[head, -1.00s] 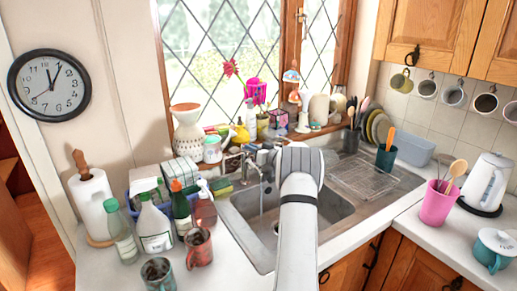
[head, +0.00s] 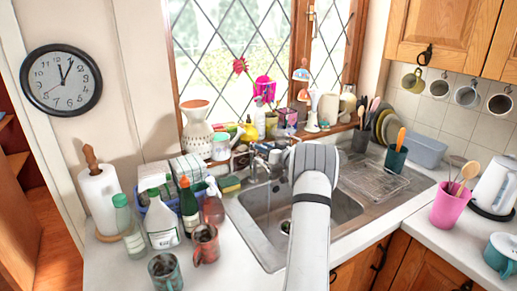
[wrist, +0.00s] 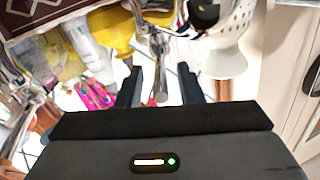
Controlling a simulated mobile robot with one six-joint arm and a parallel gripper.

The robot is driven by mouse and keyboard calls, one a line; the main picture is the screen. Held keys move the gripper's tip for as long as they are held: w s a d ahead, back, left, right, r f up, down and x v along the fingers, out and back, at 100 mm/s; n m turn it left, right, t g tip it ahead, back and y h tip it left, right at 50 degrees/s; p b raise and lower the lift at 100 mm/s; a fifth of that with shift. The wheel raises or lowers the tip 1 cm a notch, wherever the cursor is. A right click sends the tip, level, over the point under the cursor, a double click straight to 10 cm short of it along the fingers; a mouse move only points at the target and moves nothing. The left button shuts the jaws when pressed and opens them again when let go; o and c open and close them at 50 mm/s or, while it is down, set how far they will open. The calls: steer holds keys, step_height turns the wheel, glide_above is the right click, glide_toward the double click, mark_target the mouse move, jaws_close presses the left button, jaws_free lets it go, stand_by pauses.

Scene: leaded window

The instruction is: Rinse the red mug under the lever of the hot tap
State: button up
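The reddish mug (head: 205,243) stands upright on the counter left of the sink, apart from my gripper. The chrome tap (head: 257,168) stands at the back of the sink basin (head: 265,205). My arm reaches over the sink, and its wrist hides my fingers and part of the tap area in the head view. In the wrist view my gripper (wrist: 160,90) is open, its two dark fingers apart. A chrome tap part (wrist: 160,85) shows between them; I cannot tell whether they touch it, or whether it is the hot lever.
A second mug (head: 165,272) stands in front of the reddish one. Several bottles (head: 160,222) crowd the counter behind them. A patterned white vase (head: 197,130) and other sill items stand behind the tap. A wire rack (head: 375,182) lies on the drainer.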

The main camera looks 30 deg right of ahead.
steer(key=s, duration=0.2)
steer(key=s+d+b, duration=0.1)
steer(key=s, duration=0.2)
steer(key=shift+s, duration=0.35)
